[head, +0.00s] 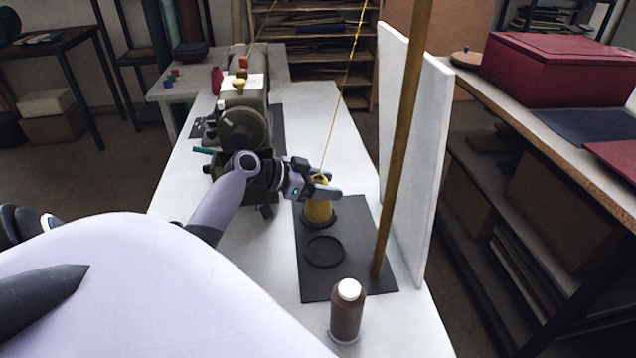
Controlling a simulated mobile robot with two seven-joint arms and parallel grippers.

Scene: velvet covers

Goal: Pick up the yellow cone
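The yellow cone (318,212) of thread stands upright on a dark mat (340,277), its base at a dark ring. A yellow thread (343,100) runs up from its top. My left gripper (327,184) reaches in from the left at the cone's upper part, with a finger on either side of its top. The fingers hide part of the cone, and I cannot tell whether they press on it. My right gripper is not in view.
An empty dark ring (325,251) lies on the mat in front of the cone. A brown spool (347,312) with a white top stands nearer. A wooden pole (400,140) and white panel (412,150) rise at the right. A sewing machine (243,125) stands behind left.

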